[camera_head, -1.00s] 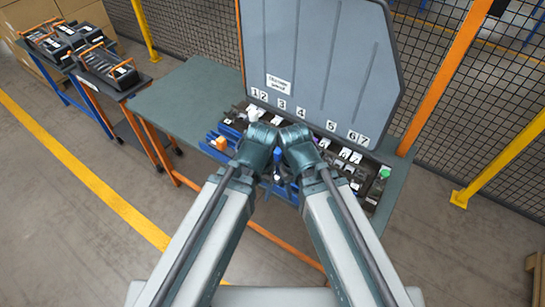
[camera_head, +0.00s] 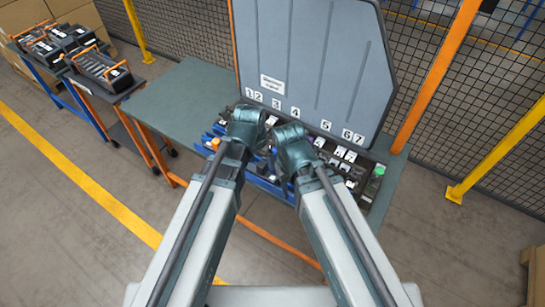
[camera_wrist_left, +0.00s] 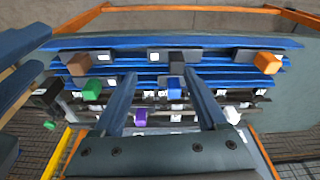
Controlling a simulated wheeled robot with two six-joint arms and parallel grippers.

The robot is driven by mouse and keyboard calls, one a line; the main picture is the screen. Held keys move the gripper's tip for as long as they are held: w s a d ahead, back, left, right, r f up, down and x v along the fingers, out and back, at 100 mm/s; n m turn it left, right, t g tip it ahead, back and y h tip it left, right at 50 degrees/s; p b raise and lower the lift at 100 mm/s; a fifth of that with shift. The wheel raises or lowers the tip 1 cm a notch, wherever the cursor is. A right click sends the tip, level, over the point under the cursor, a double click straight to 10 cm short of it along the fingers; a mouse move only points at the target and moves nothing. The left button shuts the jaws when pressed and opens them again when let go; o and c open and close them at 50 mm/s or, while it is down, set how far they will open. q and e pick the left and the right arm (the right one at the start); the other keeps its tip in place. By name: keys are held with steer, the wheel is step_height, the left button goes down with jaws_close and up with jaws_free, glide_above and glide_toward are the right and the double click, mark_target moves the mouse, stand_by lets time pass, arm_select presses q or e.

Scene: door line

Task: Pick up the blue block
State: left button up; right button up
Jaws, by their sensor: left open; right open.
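The blue block (camera_wrist_left: 175,88) shows in the left wrist view, standing at the blue rails between the fingers of my left gripper (camera_wrist_left: 160,78). The gripper is open, one finger on each side, with nothing held; I cannot tell whether a finger touches the block. In the head view my left gripper is over the bench and its fingers are hidden by my own wrist (camera_head: 247,122). My right gripper (camera_head: 287,183) is lower, above the front of the rails, mostly hidden by its wrist and open. The blue block is not clear in the head view.
An orange block (camera_wrist_left: 267,62), a green block (camera_wrist_left: 92,89), a brown block (camera_wrist_left: 78,64) and a purple block (camera_wrist_left: 141,116) stand nearby. A tall grey panel (camera_head: 300,60) rises behind the rails. The bench top (camera_head: 185,100) is clear at left.

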arm_select(q)
steer(key=w+r+m+t+h, duration=0.1)
steer(key=w+r+t, duration=0.1)
steer(key=w, duration=0.6)
steer(key=b+x, duration=0.7)
steer(key=x, duration=0.1)
steer(key=shift+s+d+f, duration=0.1)
steer(key=shift+d+f, duration=0.15)
steer(key=shift+d, duration=0.05)
steer(key=shift+d+f+b, duration=0.1)
steer(key=shift+f+b, duration=0.1)
steer(key=shift+b, duration=0.2)
steer(key=b+x, duration=0.4)
steer(key=x, duration=0.1)
steer(key=shift+d+f+b, duration=0.1)
steer(key=shift+d+b, duration=0.2)
steer(key=shift+b, duration=0.1)
jaws_close()
